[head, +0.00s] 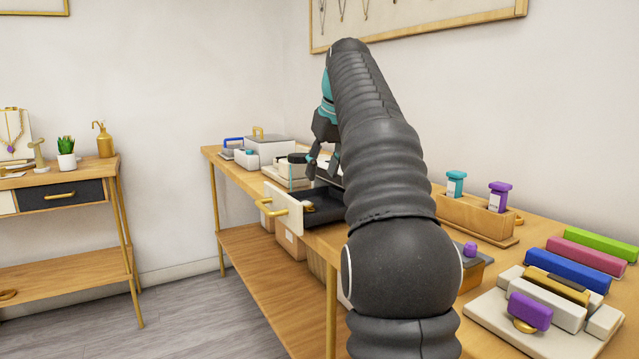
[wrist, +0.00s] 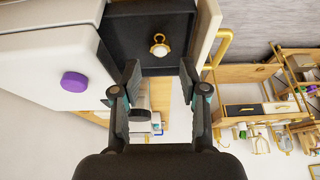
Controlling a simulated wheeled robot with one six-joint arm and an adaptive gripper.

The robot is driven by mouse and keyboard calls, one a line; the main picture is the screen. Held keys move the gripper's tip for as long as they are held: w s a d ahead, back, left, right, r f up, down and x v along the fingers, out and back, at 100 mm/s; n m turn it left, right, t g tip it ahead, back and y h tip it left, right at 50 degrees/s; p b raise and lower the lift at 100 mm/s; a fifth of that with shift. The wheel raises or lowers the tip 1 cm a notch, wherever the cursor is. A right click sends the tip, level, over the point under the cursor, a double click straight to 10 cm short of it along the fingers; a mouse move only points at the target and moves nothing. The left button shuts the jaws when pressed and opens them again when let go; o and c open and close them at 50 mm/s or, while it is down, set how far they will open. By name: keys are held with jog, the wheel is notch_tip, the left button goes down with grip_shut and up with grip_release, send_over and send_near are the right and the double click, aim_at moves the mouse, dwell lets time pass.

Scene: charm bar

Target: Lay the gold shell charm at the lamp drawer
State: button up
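A small charm (wrist: 160,46) with a gold loop and a pale round body lies in an open drawer. It shows small in the head view (head: 308,207); I cannot tell for sure that it is the shell charm. The drawer (head: 286,211) has a black inside, a white front and a gold handle. In the wrist view, the drawer's black floor (wrist: 125,35) fills the top middle. My gripper (head: 322,165) is above the drawer, its fingers (wrist: 158,90) apart with nothing between them. No lamp mark is readable on the drawer.
Boxes (head: 268,148) stand on the bench's far end. A wooden holder (head: 475,218) with teal and purple stamps stands right of my arm. Colored bars (head: 588,252) and a pale block tray (head: 490,315) lie at the right. A side table (head: 60,200) stands left across the floor.

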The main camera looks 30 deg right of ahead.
jog(key=shift+v, duration=1.1)
jog(key=s+a+f, duration=0.8)
jog(key=s+a, duration=0.3)
jog(key=a, duration=0.2)
jog(key=s+a+f, duration=0.3)
jog(key=s+f, duration=0.6)
jog(key=f, duration=0.2)
jog(key=s+a+f+t, duration=0.1)
jog(key=s+a+f, duration=0.3)
jog(key=s+f, duration=0.5)
notch_tip(320, 180, down, 2)
